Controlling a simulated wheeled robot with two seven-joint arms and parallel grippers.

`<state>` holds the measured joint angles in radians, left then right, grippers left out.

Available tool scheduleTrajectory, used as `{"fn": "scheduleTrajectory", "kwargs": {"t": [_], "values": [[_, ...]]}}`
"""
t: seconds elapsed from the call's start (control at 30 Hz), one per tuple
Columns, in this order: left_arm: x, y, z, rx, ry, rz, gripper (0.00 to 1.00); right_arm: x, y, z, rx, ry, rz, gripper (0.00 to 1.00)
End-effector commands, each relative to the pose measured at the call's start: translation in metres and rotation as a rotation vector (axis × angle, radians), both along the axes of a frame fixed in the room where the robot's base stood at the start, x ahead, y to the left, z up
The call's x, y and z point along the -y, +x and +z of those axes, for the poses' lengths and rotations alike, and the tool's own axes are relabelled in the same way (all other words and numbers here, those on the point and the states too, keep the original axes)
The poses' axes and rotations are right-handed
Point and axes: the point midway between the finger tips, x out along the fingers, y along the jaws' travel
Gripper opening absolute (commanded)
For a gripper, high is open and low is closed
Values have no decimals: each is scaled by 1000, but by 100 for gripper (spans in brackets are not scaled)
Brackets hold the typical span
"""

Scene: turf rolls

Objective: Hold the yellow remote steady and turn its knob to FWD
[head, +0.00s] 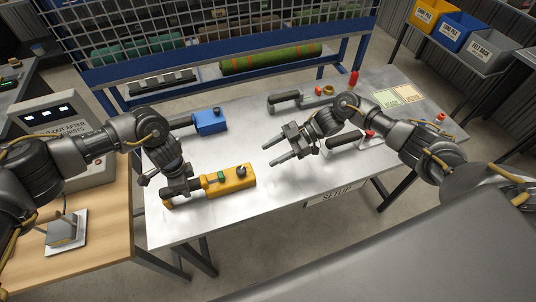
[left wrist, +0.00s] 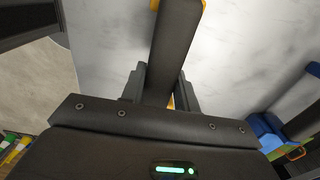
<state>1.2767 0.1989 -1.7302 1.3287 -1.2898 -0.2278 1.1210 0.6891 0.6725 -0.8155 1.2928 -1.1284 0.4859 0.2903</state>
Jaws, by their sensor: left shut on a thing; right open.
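The yellow remote (head: 214,189) lies on the metal table, with a green button (head: 221,176) and a dark knob (head: 241,171) near its right end. Which way the knob points is too small to read. My left gripper (head: 181,192) is shut on the remote at its left part. In the left wrist view its fingers (left wrist: 160,92) close around a dark bar (left wrist: 175,45), with bits of yellow at the top edge. My right gripper (head: 268,154) is open and empty, right of the knob and apart from it, its fingers pointing left.
A blue device (head: 210,121) with a dark handle lies behind the remote. Another dark-handled tool (head: 285,98) and a red-buttoned device (head: 371,134) lie to the right. A green roll (head: 270,60) rests on the blue rack behind. The table around the remote's right end is clear.

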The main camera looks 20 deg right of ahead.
Motion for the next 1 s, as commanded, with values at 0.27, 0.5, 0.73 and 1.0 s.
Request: {"fn": "scheduleTrajectory", "kwargs": {"t": [0.27, 0.5, 0.73, 1.0], "values": [[0, -2, -2, -4, 1, -1, 0, 0, 0, 0, 1, 0, 0, 52], [0, -1, -1, -2, 1, 0, 56, 0, 0, 0, 1, 0, 0, 52], [0, 0, 0, -1, 0, 0, 56, 0, 0, 0, 1, 0, 0, 52], [0, 1, 36, 2, -2, -1, 56, 0, 0, 0, 1, 0, 0, 52]]}}
